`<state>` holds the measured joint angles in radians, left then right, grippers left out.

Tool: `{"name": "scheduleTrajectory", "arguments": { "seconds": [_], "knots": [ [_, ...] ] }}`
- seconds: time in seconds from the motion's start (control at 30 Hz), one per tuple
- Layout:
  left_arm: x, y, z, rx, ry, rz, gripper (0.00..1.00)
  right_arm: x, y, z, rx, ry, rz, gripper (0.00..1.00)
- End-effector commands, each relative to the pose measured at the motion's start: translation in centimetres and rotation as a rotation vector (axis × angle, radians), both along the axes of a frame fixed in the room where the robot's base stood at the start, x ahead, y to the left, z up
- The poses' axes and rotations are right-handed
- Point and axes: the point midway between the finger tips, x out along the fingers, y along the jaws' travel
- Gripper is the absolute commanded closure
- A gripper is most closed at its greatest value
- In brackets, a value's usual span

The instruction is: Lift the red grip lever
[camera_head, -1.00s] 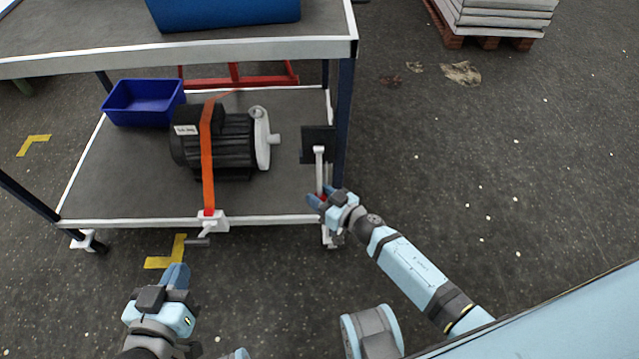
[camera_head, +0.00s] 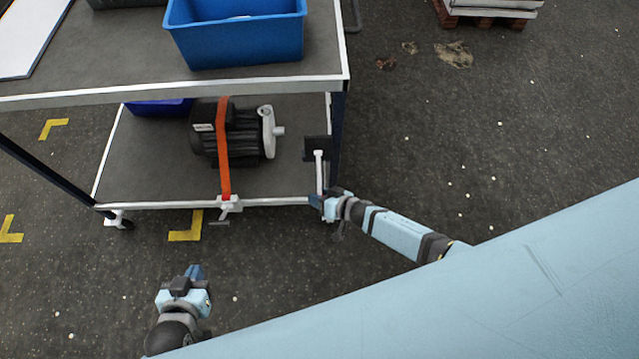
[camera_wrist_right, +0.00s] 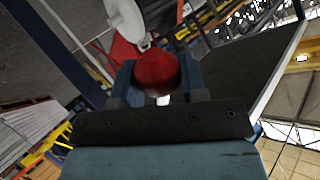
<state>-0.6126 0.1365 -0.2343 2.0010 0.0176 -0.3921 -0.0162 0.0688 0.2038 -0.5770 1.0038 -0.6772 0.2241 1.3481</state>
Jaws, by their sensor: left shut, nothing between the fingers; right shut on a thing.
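The red grip (camera_wrist_right: 157,73) of the lever shows in the right wrist view between the blue fingers of my right gripper (camera_wrist_right: 156,85), which is shut on it. In the head view my right gripper (camera_head: 320,202) is at the cart's lower right front corner, at the low end of the white lever bar (camera_head: 319,172). The red grip is hidden there by the gripper. The bar stands upright below a dark plate (camera_head: 317,148). My left gripper (camera_head: 194,271) is shut and empty, in front of the cart above the floor, apart from everything.
The two-level cart (camera_head: 170,206) carries a black motor (camera_head: 240,145) under an orange strap (camera_head: 223,170) on its lower shelf. A dark blue bin (camera_head: 160,107) is behind it. A blue crate (camera_head: 235,40) stands on the upper shelf.

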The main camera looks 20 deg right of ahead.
Motion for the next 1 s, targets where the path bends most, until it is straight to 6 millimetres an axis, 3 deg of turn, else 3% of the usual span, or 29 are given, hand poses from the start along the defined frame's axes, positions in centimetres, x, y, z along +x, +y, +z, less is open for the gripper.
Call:
{"name": "scheduleTrajectory", "arguments": {
  "seconds": [0.03, 0.1, 0.5, 1.0],
  "knots": [
    [-0.2, 0.1, 1.8, 0.009, -0.005, -0.005, 1.0, -0.1, -0.1, 1.4, 0.004, 0.027, 0.002, 1.0],
    [-0.1, 0.1, 3.1, 0.009, -0.007, -0.006, 1.0, -0.4, 0.0, 1.9, 0.014, 0.065, 0.001, 1.0],
    [-0.1, 0.1, 8.9, 0.008, -0.008, -0.005, 1.0, -1.9, 0.6, 4.5, 0.041, 0.14, -0.001, 1.0],
    [-0.1, 0.9, 11.3, 0.019, -0.014, 0.01, 1.0, -2.4, 0.8, 6.9, 0.042, 0.134, 0.001, 1.0]
  ]
}}
